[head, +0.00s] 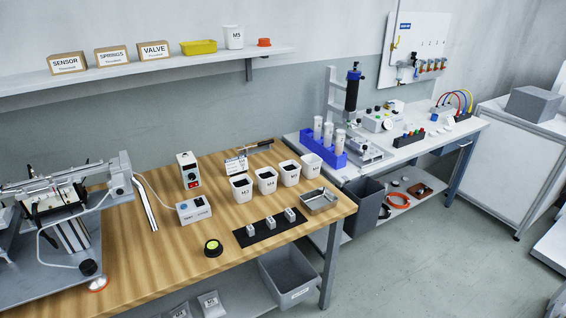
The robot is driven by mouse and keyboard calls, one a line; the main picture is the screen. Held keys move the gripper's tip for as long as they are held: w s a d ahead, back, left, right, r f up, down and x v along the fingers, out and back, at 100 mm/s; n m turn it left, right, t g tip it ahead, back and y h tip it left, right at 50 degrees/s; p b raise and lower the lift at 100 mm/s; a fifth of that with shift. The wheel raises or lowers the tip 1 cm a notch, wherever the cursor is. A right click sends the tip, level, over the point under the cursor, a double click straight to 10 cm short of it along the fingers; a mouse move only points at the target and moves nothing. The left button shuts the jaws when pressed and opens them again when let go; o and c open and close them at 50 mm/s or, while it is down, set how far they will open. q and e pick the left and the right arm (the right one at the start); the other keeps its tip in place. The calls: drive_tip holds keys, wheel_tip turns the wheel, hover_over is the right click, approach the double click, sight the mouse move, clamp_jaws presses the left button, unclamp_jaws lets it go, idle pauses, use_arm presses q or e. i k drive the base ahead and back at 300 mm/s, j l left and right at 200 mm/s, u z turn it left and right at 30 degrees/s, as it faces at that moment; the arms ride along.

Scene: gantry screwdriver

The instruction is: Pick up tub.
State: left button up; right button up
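Several white tubs stand upright in a slanting row on the wooden bench: the nearest tub (242,189) is on the left, then a second tub (265,181), a third tub (288,174) and the farthest tub (311,165) on the right. Another white tub (233,38), marked M5, stands on the wall shelf. The frame does not show which tub the task means. Neither of my grippers is in view.
The wooden bench (170,262) has clear wood at front. Near the tubs are a metal tray (320,200), a black mat (262,236) with small blocks, a grey control box (194,209) and a white-and-black box (188,170). A gantry machine (72,200) fills the left.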

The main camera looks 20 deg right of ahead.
sight(311, 167)
drive_tip(key=i+l+u, duration=0.15)
drive_tip(key=l, duration=0.4)
drive_tip(key=i+l+u, duration=0.15)
drive_tip(key=l, duration=0.4)
drive_tip(key=i+l+u, duration=0.1)
drive_tip(key=l, duration=0.45)
drive_tip(key=i+l+u, duration=0.15)
drive_tip(key=l, duration=0.4)
